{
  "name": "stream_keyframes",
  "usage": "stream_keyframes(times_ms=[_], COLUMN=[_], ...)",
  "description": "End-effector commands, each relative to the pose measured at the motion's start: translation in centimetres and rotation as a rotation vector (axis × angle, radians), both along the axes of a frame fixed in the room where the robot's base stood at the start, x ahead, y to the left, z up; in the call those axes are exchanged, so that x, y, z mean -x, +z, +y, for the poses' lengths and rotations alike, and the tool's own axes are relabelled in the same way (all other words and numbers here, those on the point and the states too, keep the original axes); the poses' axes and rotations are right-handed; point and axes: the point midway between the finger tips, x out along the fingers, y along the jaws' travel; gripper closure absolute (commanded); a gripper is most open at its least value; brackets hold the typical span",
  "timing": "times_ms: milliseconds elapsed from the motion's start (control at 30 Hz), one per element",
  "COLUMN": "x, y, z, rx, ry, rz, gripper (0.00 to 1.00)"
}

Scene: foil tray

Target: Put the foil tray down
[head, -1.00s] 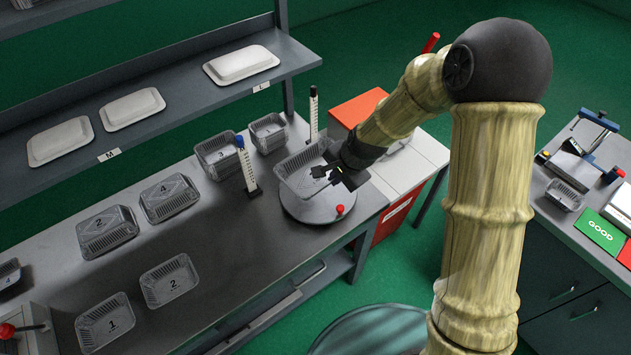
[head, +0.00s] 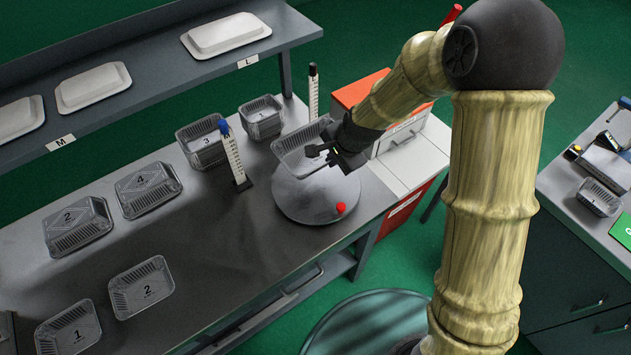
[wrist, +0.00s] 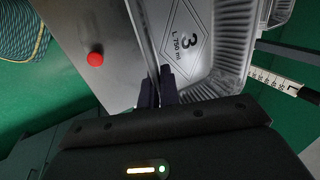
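My gripper (head: 314,150) is shut on the near rim of the tray. In the wrist view the two dark fingertips (wrist: 158,85) pinch the rim, and the tray's floor (wrist: 187,45) shows the marks "3" and "L 750 ml". The tray faces open side up. Part of it is hidden behind my gripper in the head view.
An upright blue-topped gauge (head: 233,160) and a black-topped gauge (head: 313,95) stand left of and behind the disc. Other trays stand left, including a "3" tray (head: 200,145). A shelf (head: 160,65) runs behind. Bare benchtop (head: 215,235) lies front left.

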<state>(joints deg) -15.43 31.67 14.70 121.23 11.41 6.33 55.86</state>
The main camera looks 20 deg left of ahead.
Motion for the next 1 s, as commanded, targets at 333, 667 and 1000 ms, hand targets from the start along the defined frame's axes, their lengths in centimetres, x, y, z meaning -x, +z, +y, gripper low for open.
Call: stream_keyframes(times_ms=[333, 667, 1000], x=[0.1, 0.2, 0.1], y=[-0.6, -3.9, -6.5], z=[0.1, 0.0, 0.1], rx=[0.0, 0.001, 0.0], ry=[0.003, 0.002, 0.004], rz=[0.0, 0.006, -0.001], gripper=[1.0, 1.0, 1.0])
